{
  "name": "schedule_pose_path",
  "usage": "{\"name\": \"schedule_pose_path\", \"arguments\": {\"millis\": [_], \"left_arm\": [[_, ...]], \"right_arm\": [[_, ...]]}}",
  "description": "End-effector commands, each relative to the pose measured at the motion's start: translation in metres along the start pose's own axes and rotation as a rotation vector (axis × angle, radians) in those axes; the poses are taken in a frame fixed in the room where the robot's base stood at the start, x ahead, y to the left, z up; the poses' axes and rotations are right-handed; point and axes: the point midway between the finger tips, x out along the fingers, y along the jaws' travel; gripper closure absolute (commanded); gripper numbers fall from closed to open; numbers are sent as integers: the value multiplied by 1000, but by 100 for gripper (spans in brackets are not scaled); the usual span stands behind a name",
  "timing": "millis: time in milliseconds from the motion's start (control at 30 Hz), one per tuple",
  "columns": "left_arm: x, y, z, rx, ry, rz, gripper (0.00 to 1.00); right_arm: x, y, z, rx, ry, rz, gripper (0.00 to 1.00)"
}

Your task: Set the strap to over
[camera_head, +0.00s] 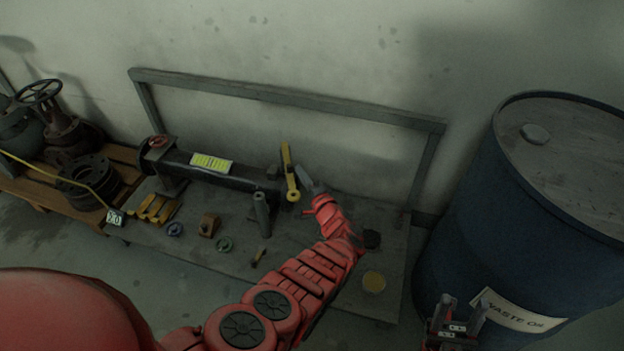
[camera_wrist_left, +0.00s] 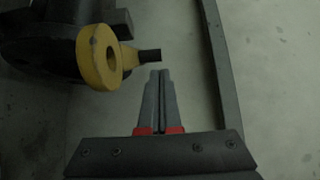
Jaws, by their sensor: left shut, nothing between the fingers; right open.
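The yellow strap (camera_head: 288,168), a bar with a ring at its lower end, rises over the right end of the dark pipe on the bench. The left wrist view shows its ring (camera_wrist_left: 88,56) close up, with a short dark stub beside it. My left gripper (camera_head: 301,171) is just right of the strap, shut and empty. In the left wrist view the shut fingertips (camera_wrist_left: 160,73) lie right of and below the ring, apart from it. My right gripper (camera_head: 465,305) is open and empty, low in front of the blue drum.
The dark pipe (camera_head: 240,177) with a lit yellow label lies along the bench (camera_head: 190,253). A frame rail (camera_head: 290,96) runs behind; a blue drum (camera_head: 465,220) stands at right.

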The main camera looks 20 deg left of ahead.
Motion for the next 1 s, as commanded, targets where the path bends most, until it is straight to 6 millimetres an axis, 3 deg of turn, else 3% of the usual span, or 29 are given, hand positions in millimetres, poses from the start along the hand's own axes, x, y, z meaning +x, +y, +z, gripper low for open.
{"name": "schedule_pose_path", "arguments": {"millis": [1000], "left_arm": [[6,0,12,0,-1,0,100]], "right_arm": [[4,3,-1,-5,1,12,50]]}}
